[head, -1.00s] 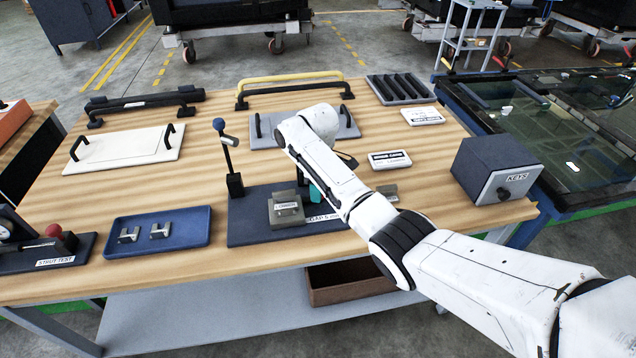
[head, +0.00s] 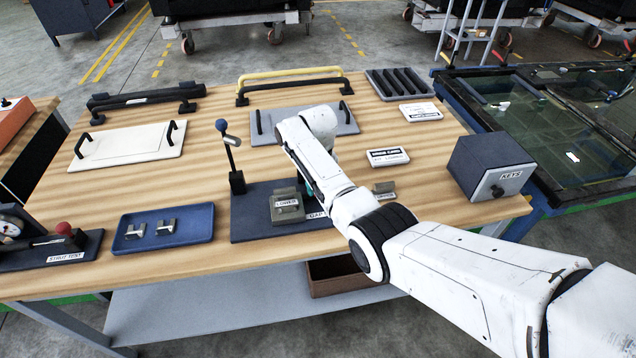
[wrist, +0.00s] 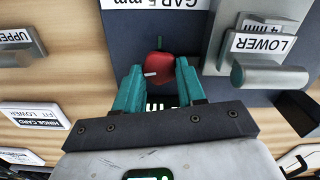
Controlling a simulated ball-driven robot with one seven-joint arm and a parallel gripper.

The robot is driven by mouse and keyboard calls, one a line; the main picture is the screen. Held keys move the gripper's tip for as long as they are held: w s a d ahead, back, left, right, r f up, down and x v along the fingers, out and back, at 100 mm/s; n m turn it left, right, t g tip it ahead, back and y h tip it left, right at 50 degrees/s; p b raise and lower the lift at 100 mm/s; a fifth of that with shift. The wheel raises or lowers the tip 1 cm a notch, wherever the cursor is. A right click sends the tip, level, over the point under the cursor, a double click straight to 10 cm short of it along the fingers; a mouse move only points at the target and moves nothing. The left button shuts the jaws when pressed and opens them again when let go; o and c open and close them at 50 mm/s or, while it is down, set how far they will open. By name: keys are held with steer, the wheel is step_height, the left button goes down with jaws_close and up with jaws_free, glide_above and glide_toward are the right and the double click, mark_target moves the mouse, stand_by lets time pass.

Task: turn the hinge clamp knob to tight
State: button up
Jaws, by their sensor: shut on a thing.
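In the wrist view a red knob (wrist: 158,69) with a white mark sits between the two teal fingers of my gripper (wrist: 160,82), which is shut on it. In the head view this board (head: 243,228) lies on the bench, and my arm hides the knob and most of the gripper. A grey block labelled LOWER (wrist: 265,48) is right of the knob in the wrist view; it also shows in the head view (head: 288,209). The direction the white mark stands for cannot be told.
A block labelled UPPER (wrist: 15,50) and a hinge card (wrist: 35,116) lie left in the wrist view. A blue-knobbed lever (head: 228,150) stands at the board's left. A blue tray (head: 195,217) and a KEYS box (head: 490,165) flank the board.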

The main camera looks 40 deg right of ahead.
steer(key=m, duration=0.4)
steer(key=shift+m, duration=0.3)
steer(key=m, duration=0.5)
steer(key=shift+r, duration=0.1)
steer(key=m, duration=0.5)
steer(key=shift+m, duration=0.4)
steer(key=shift+s+m, duration=0.1)
steer(key=shift+m, duration=2.2)
steer(key=o, duration=1.1)
steer(key=shift+c, duration=0.2)
